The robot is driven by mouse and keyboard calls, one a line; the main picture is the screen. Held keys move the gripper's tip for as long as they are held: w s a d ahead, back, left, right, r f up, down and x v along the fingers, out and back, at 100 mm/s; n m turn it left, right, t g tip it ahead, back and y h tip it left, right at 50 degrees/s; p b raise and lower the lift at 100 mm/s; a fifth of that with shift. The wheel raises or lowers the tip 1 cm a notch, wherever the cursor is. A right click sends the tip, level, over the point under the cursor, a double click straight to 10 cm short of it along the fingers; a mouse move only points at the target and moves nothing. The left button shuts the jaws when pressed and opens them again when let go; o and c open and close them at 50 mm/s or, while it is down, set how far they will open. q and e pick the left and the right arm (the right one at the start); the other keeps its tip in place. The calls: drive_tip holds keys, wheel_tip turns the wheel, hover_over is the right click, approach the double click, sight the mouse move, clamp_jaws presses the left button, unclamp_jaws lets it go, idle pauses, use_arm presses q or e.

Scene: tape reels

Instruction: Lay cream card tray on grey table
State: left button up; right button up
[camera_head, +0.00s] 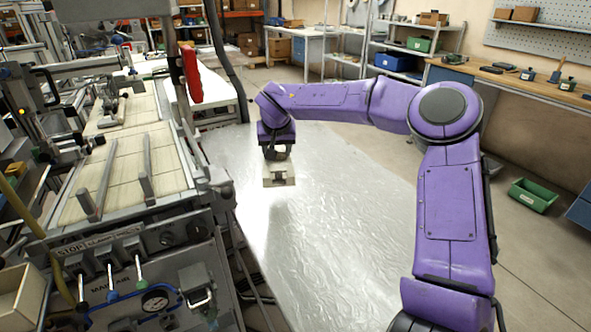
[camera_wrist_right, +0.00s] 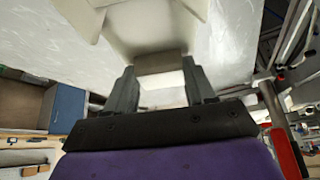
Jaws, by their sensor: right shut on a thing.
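The cream card tray (camera_head: 270,181) is at the far part of the grey table (camera_head: 335,225), left of its middle. My right gripper (camera_head: 279,158) reaches down to it from above and is shut on it. In the right wrist view, the tray (camera_wrist_right: 130,27) shows its pale walls beyond my right gripper's two dark fingers (camera_wrist_right: 160,85), which hold a cream part between them. I cannot tell whether the tray's underside touches the table or hangs just over it. My left gripper is out of view.
A machine with a slatted bed (camera_head: 125,165) and control panel borders the table on the left. A red object (camera_head: 192,75) hangs on a post near the table's far left corner. The near and right parts of the table are bare. A green bin (camera_head: 533,195) is on the floor at right.

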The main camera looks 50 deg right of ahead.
sight(277, 166)
drive_tip(key=shift+w, duration=0.25)
wheel_tip(277, 166, down, 10)
drive_tip(key=shift+s+r+b, duration=0.1)
drive_tip(key=shift+b, duration=0.45)
drive_tip(key=o, duration=1.2)
drive_tip(key=shift+c, duration=0.2)
drive_tip(key=p+v, duration=0.1)
drive_tip(key=v, duration=1.1)
drive_tip(key=shift+s, duration=0.1)
